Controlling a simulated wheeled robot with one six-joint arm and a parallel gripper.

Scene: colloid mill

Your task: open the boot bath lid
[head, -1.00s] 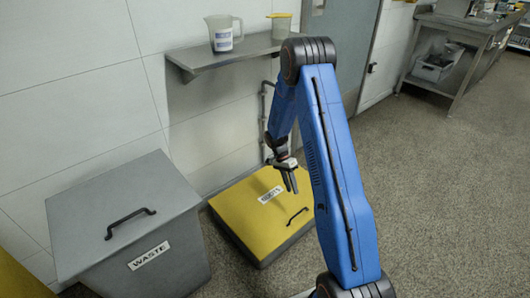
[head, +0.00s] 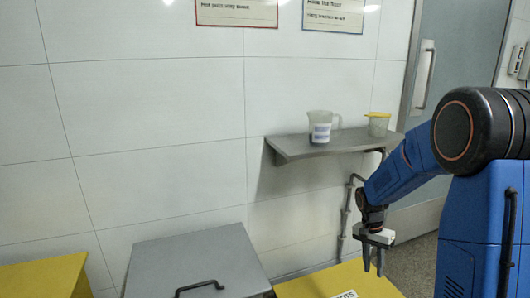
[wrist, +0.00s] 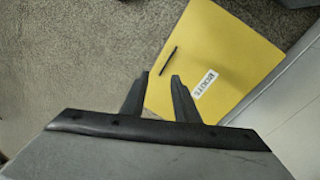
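The boot bath lid (head: 325,284) is a flat yellow panel, cut off by the bottom of the head view. In the wrist view the yellow lid (wrist: 225,52) lies closed, with a white label and a thin black handle (wrist: 168,60) near its left edge. My gripper (head: 373,270) hangs above the lid, fingers pointing down. In the wrist view the fingers of my gripper (wrist: 161,76) are apart with nothing between them. The handle is beyond the fingertips, not touched.
A grey waste bin (head: 195,258) with a black handle stands left of the lid. A wall shelf (head: 335,146) above holds a jug (head: 321,126) and a yellow-topped container (head: 378,124). A door (head: 452,75) is at right. Open floor (wrist: 85,60) shows beside the lid.

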